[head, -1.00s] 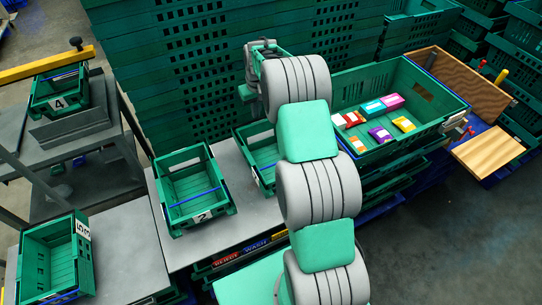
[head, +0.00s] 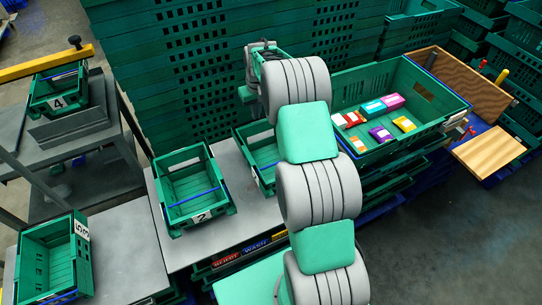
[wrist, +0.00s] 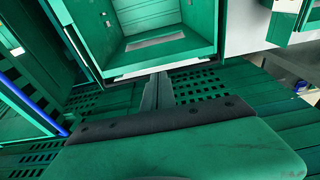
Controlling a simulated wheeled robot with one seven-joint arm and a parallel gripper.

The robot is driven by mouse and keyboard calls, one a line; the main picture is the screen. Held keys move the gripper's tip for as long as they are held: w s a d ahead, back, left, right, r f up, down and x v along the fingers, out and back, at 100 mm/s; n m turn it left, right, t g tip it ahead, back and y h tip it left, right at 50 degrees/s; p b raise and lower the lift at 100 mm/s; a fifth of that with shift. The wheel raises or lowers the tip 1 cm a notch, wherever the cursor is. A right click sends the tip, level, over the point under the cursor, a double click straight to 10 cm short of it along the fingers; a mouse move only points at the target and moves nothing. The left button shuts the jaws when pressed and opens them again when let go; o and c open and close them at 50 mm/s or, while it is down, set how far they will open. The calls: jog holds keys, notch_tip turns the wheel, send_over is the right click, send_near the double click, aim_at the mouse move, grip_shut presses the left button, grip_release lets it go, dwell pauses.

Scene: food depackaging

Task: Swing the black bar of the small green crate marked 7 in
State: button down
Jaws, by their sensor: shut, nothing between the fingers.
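No number 7 is readable in either view. A small green crate (head: 241,133) stands on the grey table, partly hidden behind my arm in the head view; its number does not show. In the head view the fingertips are hidden.
A crate marked 2 (head: 222,207) stands left of the part-hidden crate. A crate marked 4 (head: 33,104) and another crate (head: 23,248) stand further left. A large green crate (head: 446,97) with several coloured packets is at right. Tall stacked crates (head: 140,100) wall off the back.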

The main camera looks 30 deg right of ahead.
jog(key=shift+w, duration=0.15)
jog(key=shift+w, duration=1.15)
jog(key=shift+f+b, duration=0.5)
jog(key=shift+f, duration=0.25)
jog(key=shift+s, duration=0.6)
